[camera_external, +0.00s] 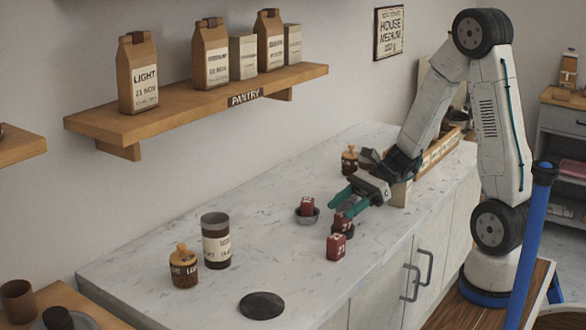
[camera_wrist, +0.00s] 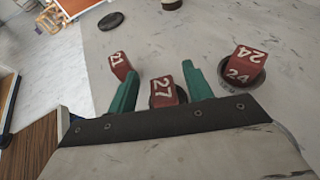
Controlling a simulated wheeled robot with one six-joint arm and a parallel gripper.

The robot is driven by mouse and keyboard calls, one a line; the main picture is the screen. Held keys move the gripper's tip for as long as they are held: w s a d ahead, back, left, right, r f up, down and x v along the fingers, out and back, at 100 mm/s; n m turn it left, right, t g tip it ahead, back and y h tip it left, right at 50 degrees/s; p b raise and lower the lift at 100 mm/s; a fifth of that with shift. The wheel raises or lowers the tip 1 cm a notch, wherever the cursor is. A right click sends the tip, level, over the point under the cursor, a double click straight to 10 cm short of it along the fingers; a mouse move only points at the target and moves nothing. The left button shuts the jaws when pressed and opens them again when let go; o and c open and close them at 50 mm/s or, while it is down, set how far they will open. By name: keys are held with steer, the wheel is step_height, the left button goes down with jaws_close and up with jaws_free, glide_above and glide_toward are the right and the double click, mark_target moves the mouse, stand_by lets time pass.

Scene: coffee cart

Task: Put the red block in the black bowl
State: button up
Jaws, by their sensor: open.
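Three red numbered blocks are on the counter. Block 27 (camera_wrist: 163,91) sits in a small black bowl (camera_external: 348,232), between my gripper's fingers in the wrist view. Block 24 (camera_wrist: 244,63) sits in a grey bowl (camera_external: 308,219) to the right in the wrist view. Block 21 (camera_external: 336,247) rests on the bare counter; it also shows left of my fingers in the wrist view (camera_wrist: 121,66). My gripper (camera_external: 343,204) is open, with its teal fingers reaching over the bowl with block 27. I cannot tell whether they touch that block.
A black disc (camera_external: 262,306) lies flat near the counter's front edge. A tall canister (camera_external: 216,243) and a jar (camera_external: 184,268) stand to the left. Another jar (camera_external: 350,158) and a wooden crate (camera_external: 440,150) are behind my gripper. A pantry shelf (camera_external: 195,100) hangs above.

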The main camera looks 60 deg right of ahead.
steer(key=v, duration=1.1)
steer(key=s+a+r+n+g+h, duration=0.3)
steer(key=s+a+n+g+h, duration=0.25)
steer(key=s+n, duration=0.5)
steer(key=s+d+r+n+t+h, duration=0.1)
steer(key=s+r+n+h, duration=0.3)
steer(key=n, duration=0.8)
steer(key=s+d+h, duration=0.1)
steer(key=s+h, duration=0.1)
steer(key=h, duration=0.1)
steer(key=shift+d+r, duration=0.2)
steer(key=shift+d, duration=0.1)
